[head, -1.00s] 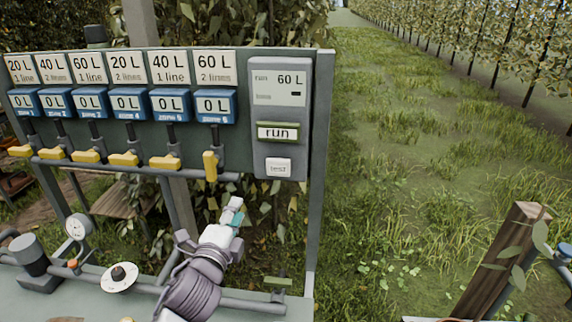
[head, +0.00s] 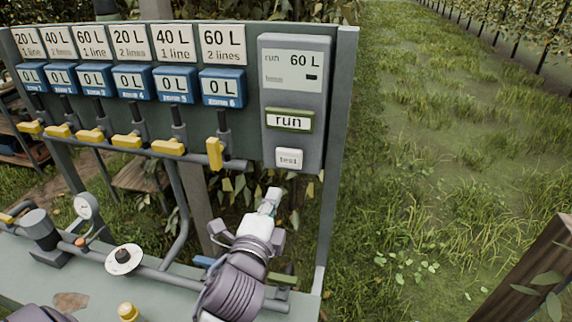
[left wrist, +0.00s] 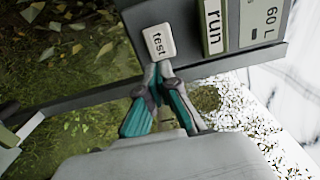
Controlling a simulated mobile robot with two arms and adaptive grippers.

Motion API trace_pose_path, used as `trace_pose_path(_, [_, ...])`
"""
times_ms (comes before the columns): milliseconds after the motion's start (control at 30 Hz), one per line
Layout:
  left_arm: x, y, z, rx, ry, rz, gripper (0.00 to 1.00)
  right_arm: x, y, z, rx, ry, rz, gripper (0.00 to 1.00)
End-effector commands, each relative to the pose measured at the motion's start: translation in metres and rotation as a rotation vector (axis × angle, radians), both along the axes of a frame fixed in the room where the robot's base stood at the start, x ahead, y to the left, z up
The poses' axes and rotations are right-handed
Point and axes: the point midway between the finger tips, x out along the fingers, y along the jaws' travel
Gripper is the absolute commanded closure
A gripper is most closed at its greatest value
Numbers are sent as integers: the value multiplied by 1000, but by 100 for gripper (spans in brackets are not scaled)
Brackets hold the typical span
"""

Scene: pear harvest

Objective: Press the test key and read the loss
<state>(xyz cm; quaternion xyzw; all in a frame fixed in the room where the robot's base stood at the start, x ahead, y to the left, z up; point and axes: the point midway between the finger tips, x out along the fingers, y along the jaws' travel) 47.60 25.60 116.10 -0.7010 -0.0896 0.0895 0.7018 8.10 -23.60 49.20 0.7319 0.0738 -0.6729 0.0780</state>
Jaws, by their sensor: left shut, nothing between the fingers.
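The white test key (head: 289,158) sits at the bottom of the grey control box (head: 318,140), below the green-framed run key (head: 289,120). The box's display (head: 293,70) reads "run 60 L"; a smaller second line cannot be read. My left gripper (head: 272,192) is shut and empty, just below the test key in the head view. In the left wrist view the fingertips (left wrist: 159,68) meet close to the test key (left wrist: 159,42); whether they touch it I cannot tell. My right gripper is not in view.
Several blue meters reading 0 L (head: 222,87) and yellow valve levers line the board left of the box. The lever under zone 6 (head: 214,154) hangs down; the others lie sideways. A gauge (head: 87,206) and dial (head: 123,260) stand on the bench. Grass lies open to the right.

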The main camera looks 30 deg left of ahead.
Motion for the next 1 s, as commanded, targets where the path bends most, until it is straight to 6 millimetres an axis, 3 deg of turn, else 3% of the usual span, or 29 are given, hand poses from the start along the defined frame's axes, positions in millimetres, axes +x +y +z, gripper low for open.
trace_pose_path(167, [39,10,5,2,0,1,100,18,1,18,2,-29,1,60])
trace_pose_path(500, [97,25,3,-1,0,0,100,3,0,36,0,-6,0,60])
trace_pose_path(700, [108,28,1,-1,0,-1,100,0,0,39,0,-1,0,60])
trace_pose_path(1000, [109,28,0,-1,0,-1,100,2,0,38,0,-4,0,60])
